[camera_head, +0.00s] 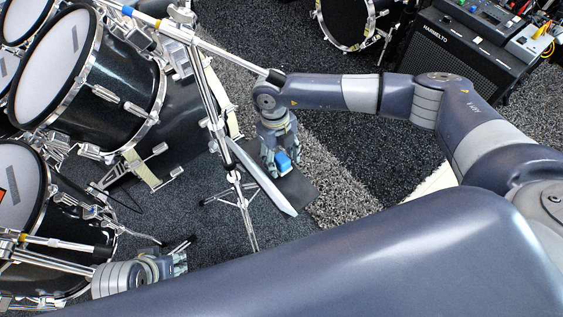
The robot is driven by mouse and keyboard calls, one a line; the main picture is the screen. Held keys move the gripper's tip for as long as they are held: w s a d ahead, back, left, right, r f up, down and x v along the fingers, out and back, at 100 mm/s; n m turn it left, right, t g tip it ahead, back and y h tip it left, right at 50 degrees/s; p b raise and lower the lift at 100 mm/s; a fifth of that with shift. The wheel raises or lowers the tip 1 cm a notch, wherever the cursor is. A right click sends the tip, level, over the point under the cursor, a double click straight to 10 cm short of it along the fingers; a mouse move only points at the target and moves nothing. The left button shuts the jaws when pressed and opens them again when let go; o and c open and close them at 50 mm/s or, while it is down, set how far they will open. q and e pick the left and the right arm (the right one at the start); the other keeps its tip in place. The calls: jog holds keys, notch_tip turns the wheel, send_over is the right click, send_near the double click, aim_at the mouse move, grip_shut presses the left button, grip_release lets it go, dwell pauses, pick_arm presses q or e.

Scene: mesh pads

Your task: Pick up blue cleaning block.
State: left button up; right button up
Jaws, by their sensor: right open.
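The small blue cleaning block (284,163) shows near the middle of the head view, just at the fingertips of my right gripper (280,152). My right gripper points down and is open, with its fingers close around or just above the block. Whether they touch it cannot be seen. A dark flat pad (301,187) lies under or behind the block. My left gripper (183,256) is at the lower left, beside the drums and away from the block. Its finger opening is too small to make out.
Black drums (115,83) with chrome hardware fill the left. A metal stand (238,185) with slanting bars is close to my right gripper. A bass drum (346,22) and a black amplifier (447,55) stand at the back. Bare grey carpet (345,190) lies right of the pad.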

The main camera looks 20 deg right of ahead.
aim_at(283, 157)
jog(key=c, duration=1.1)
jog(key=shift+c, duration=0.2)
jog(key=shift+r, duration=0.1)
jog(key=shift+d+r, duration=0.15)
jog(key=shift+w+r, duration=0.1)
jog(key=shift+r, duration=0.3)
notch_tip(283, 157, up, 6)
jog(key=shift+f+p, duration=0.15)
jog(key=shift+p, duration=0.65)
pick_arm(q)
jog(key=x, duration=0.3)
jog(key=shift+s+f, duration=0.15)
jog(key=shift+f, duration=0.2)
pick_arm(e)
jog(key=w+d, duration=0.3)
jog(key=d, duration=0.6)
jog(key=w+d, duration=0.3)
jog(key=d, duration=0.6)
jog(key=shift+w+d, duration=0.3)
jog(key=shift+w, duration=0.05)
